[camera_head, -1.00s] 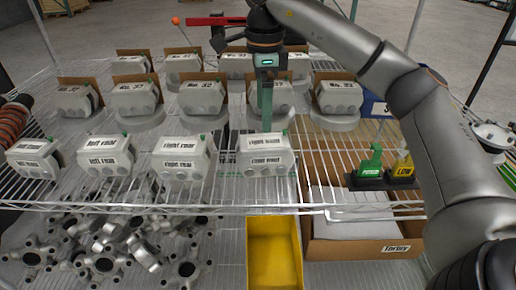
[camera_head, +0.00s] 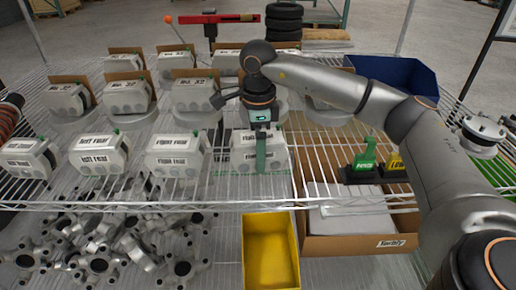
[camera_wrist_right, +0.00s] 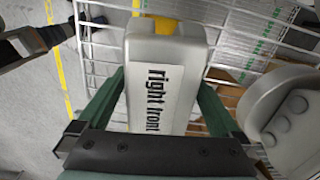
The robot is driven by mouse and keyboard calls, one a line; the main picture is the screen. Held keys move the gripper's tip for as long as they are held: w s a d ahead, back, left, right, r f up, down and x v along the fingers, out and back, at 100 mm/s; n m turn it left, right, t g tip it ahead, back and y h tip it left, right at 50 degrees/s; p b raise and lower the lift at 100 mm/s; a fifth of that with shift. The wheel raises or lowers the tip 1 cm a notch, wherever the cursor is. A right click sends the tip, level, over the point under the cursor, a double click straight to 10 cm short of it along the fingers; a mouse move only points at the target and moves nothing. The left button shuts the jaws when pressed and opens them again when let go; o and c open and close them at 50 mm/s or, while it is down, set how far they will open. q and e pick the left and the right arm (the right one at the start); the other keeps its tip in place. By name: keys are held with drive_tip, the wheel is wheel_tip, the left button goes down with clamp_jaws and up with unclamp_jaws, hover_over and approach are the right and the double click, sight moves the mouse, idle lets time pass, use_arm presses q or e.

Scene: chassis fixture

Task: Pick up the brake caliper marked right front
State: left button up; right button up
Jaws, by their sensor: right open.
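The brake caliper marked right front (camera_head: 243,158) is the rightmost of the front row on the wire shelf. In the right wrist view the grey caliper (camera_wrist_right: 168,60) shows its white label reading "right front". My right gripper (camera_head: 261,160) is above and partly in front of it in the head view. In the wrist view the open green fingers (camera_wrist_right: 160,85) stand on either side of the caliper, with small gaps visible. The caliper still appears to rest on the shelf. My left gripper is in neither view.
Other calipers (camera_head: 176,153) stand to the left, with further rows behind. A yellow bin (camera_head: 270,222) and a cardboard box (camera_head: 360,245) sit below the shelf front. Green and yellow labelled items (camera_head: 364,160) stand to the right. A blue bin (camera_head: 395,75) is behind my right arm.

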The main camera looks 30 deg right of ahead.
drive_tip(key=shift+c, duration=0.4)
clamp_jaws()
drive_tip(key=shift+w+r, duration=0.1)
drive_tip(key=shift+r, duration=0.05)
idle(0.5)
